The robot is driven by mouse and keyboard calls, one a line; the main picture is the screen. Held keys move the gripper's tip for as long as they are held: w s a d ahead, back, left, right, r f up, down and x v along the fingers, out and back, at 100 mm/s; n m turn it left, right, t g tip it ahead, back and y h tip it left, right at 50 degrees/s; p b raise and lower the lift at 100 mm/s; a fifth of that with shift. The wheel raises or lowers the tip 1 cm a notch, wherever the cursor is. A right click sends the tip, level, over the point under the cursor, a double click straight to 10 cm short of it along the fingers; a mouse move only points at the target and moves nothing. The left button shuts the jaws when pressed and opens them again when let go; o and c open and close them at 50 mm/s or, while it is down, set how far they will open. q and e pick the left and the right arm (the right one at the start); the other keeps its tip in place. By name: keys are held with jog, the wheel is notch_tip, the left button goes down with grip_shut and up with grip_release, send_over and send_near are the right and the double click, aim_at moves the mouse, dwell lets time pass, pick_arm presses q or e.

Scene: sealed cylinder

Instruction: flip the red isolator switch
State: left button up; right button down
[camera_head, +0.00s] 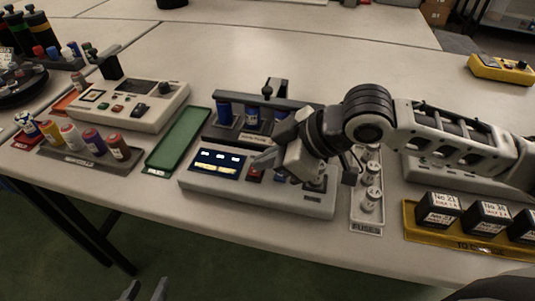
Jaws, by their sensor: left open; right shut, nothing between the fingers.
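A light grey control panel (318,204) stands near the table's front edge, with a lit blue display (218,162) at its left end. A small red switch (255,175) sits on the panel just right of the display. Its exact position, up or down, is too small to tell. My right gripper (262,161) reaches in from the right, shut and empty, with its fingertips just above the red switch. I cannot tell if they touch it. The gripper and wrist hide part of the panel's middle. My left gripper (145,291) is open and empty at the bottom edge, low in front of the table.
A green tray (180,139) and a second panel (170,98) lie to the left, near a rack of coloured bottles (76,157). Blue cylinders (224,111) stand in a rack behind. A fuse tray (366,226) and a yellow tray (419,235) of black boxes are right.

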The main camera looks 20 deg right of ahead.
aim_at(268, 173)
jog(key=r+p, duration=0.1)
jog(key=p, duration=0.1)
jog(key=r+p, duration=0.4)
jog(key=shift+w+d, duration=0.2)
jog(key=shift+w, duration=0.05)
jog(key=shift+s+d+r, duration=0.1)
jog(key=shift+s+d, duration=0.05)
jog(key=shift+d, duration=0.45)
pick_arm(q)
jog(key=shift+a+r+g+y, duration=0.4)
jog(key=shift+r, duration=0.3)
pick_arm(e)
jog(key=w+v, duration=0.1)
jog(key=v, duration=0.7)
jog(key=shift+d, duration=0.45)
pick_arm(q)
jog(key=shift+s, duration=0.1)
pick_arm(e)
jog(key=shift+s, duration=0.15)
